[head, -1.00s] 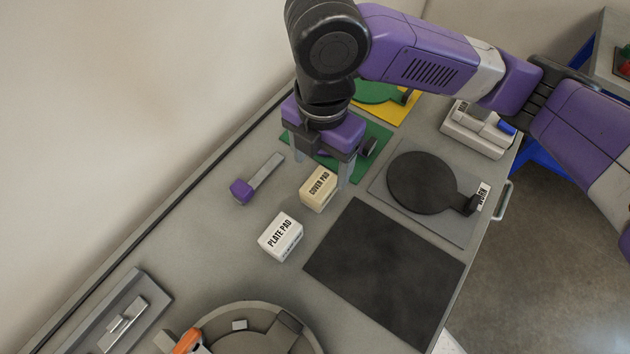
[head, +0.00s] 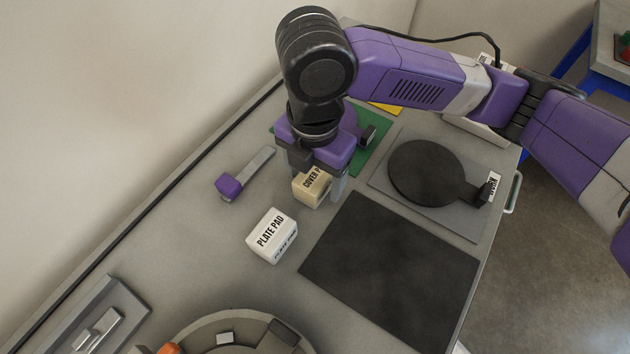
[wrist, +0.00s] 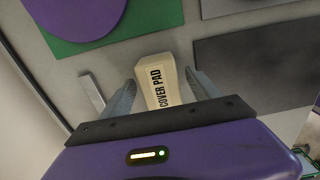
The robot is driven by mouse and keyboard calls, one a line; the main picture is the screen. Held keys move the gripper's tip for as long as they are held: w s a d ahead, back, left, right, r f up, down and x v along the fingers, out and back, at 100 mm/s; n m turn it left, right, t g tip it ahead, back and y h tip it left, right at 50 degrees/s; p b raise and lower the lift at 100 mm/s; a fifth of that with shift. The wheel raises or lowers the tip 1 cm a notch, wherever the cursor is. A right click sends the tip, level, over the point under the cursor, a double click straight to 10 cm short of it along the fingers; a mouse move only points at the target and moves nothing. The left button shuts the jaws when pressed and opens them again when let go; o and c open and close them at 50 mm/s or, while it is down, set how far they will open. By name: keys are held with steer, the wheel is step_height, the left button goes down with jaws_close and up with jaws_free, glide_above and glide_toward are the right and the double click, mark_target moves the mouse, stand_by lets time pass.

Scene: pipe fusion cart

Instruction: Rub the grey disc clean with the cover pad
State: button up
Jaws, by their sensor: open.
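The cover pad (head: 309,190) is a cream block with black lettering, standing on the cart top. My gripper (head: 319,186) is above it, pointing down and open, partly hiding it. In the wrist view the cover pad (wrist: 160,82) lies between the two spread fingers, with a small gap visible at its sides. The grey disc (head: 425,172) is dark, with a short handle tab, and lies flat on a grey mat (head: 455,222) at the right, near a small white label. My gripper is to the left of it.
The white plate pad (head: 271,236) stands just in front of the cover pad. A purple-ended tool (head: 230,186) lies to the left. A flat black mat (head: 390,270) lies in front of the grey mat. A round tray (head: 190,330) is at the front. A green mat (head: 375,150) is behind my gripper.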

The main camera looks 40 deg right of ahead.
mark_target(314, 175)
steer(key=c, duration=1.4)
steer(key=shift+r+p, duration=3.05)
steer(key=shift+r, duration=0.5)
